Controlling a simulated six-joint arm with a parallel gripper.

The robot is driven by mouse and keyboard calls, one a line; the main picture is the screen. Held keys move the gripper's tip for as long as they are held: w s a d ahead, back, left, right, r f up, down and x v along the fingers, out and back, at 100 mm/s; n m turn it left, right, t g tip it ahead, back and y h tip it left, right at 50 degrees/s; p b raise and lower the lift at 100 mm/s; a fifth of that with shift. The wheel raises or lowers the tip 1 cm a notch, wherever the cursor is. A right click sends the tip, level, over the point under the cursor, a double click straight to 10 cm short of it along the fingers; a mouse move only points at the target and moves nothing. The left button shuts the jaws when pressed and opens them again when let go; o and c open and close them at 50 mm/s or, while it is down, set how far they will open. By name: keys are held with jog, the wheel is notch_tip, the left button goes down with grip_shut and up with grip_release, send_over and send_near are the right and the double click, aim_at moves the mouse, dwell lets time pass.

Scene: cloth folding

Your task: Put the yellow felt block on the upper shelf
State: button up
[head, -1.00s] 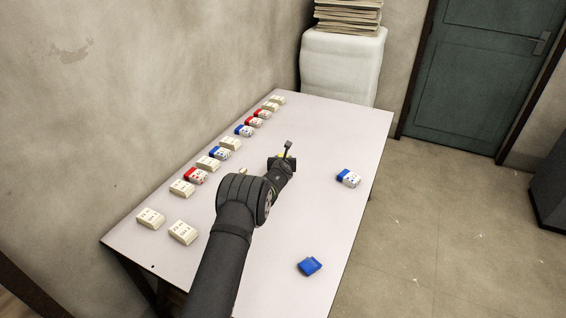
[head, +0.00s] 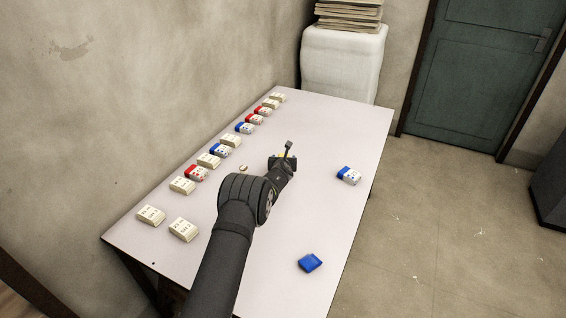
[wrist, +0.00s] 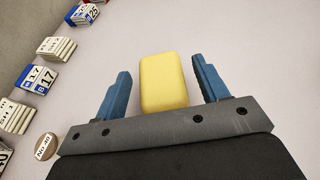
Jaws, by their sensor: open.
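The yellow felt block (wrist: 165,82) lies on the table between my two blue fingers in the wrist view. A gap shows on each side of it, so neither finger touches it. My gripper (wrist: 163,88) is open around the block's near part; the block's far end reaches beyond the fingertips. In the head view my gripper (head: 284,157) is over the middle of the table and hides nearly all of the block. No shelf is in view.
The white table (head: 310,205) carries a row of cream, red and blue calendar-like blocks (head: 208,161) along the wall side. A blue-and-white block (head: 349,176) and a blue piece (head: 310,263) lie at the right. A round tag (wrist: 46,146) lies left of my gripper.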

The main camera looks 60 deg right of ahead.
jog(key=shift+o, duration=0.4)
jog(key=v, duration=1.1)
jog(key=shift+s+a+r, duration=0.15)
jog(key=shift+a+r, duration=0.05)
jog(key=shift+a, duration=0.2)
jog(key=x, duration=0.6)
jog(key=shift+w+f, duration=0.2)
jog(key=shift+f, duration=0.35)
jog(key=shift+x, duration=3.3)
jog(key=shift+s, duration=0.15)
jog(key=c, duration=1.1)
